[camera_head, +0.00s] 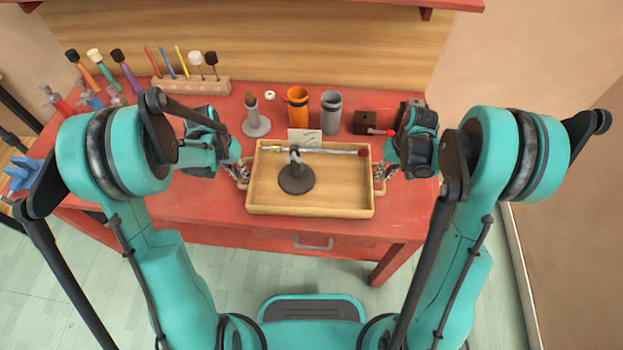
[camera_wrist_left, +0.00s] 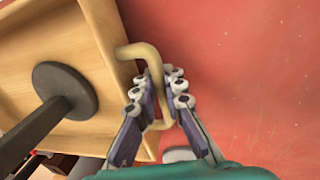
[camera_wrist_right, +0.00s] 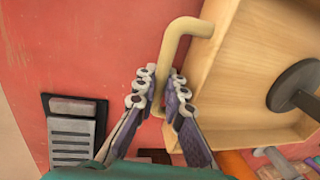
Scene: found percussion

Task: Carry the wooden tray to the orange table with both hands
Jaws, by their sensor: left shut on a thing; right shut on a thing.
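The wooden tray (camera_head: 340,199) sits at the front of a red table in the head view. It carries a black round-based stand (camera_head: 296,178) with a thin metal rod lying across its top. My left gripper (camera_head: 241,175) is shut on the tray's left handle; the handle (camera_wrist_left: 153,62) passes between its fingers in the left wrist view. My right gripper (camera_head: 381,175) is shut on the right handle; that handle (camera_wrist_right: 172,50) lies between its fingers in the right wrist view. From these frames I cannot tell whether the tray touches the table. No orange table is clearly seen.
The red table (camera_head: 200,205) has a drawer with a grey handle. Behind the tray stand an orange cup (camera_head: 298,107), a grey cup (camera_head: 331,112), a grey stand (camera_head: 256,120) and a dark box (camera_head: 368,122). Mallets in a wooden rack (camera_head: 195,87) are back left. Floor shows at both sides.

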